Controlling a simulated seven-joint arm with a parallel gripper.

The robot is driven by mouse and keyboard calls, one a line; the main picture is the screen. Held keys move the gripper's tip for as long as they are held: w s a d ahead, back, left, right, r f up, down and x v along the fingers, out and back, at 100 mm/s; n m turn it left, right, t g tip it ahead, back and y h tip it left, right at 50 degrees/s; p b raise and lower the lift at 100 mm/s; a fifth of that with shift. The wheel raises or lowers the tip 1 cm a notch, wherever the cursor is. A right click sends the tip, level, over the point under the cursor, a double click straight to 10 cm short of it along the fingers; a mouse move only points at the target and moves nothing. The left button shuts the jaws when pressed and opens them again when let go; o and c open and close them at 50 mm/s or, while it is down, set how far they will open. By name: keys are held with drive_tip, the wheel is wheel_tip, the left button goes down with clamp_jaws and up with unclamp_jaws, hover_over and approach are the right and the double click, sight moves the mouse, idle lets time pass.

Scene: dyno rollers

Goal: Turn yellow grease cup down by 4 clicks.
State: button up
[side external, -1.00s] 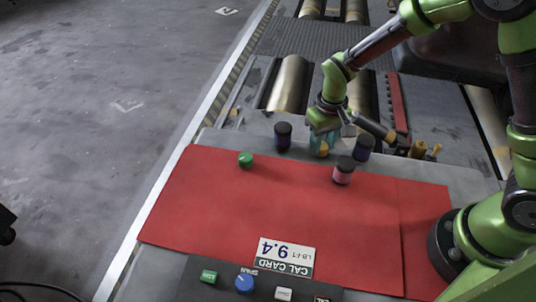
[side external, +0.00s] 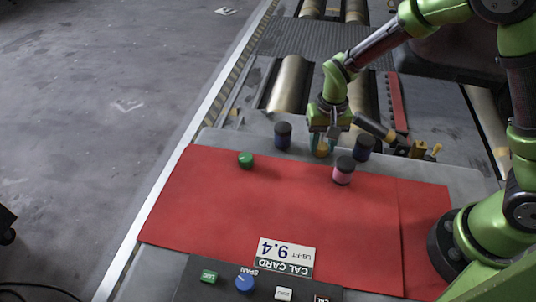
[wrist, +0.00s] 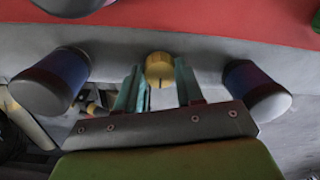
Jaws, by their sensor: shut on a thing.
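The yellow grease cup (side external: 321,151) stands upright at the back edge of the red mat, on the grey surface. In the wrist view the yellow grease cup (wrist: 159,69) shows its round top, between my two teal fingers. My gripper (side external: 322,146) points down at it from above, and in the wrist view my gripper (wrist: 159,85) has one finger on each side of the cup. It is shut on the cup. The cup's lower part is partly hidden by the fingers in the side view, and its setting marks cannot be read.
Dark blue capped jars stand close on the left (side external: 283,135) and right (side external: 363,147) of my gripper. A pink jar with a black cap (side external: 343,170) and a green knob (side external: 246,160) are nearby. The red mat (side external: 250,205) is mostly clear.

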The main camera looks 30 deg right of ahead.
sight(324, 145)
drive_tip(key=o, duration=1)
drive_tip(key=shift+o, duration=0.2)
drive_tip(key=shift+r, duration=0.1)
wheel_tip(324, 145, up, 17)
drive_tip(key=shift+s+d, duration=0.15)
drive_tip(key=shift+d, duration=0.05)
drive_tip(key=s+d+r+n+t, duration=0.1)
drive_tip(key=s+d+r+t, duration=0.1)
drive_tip(key=s, duration=0.5)
drive_tip(key=s+d+r+t+y, duration=0.1)
drive_tip(key=s+d+r+t, duration=0.1)
drive_tip(key=s+r+t, duration=0.2)
drive_tip(key=shift+s+d+n+t+y, duration=0.15)
drive_tip(key=shift+s+n+t+y, duration=0.25)
drive_tip(key=shift+s, duration=1.4)
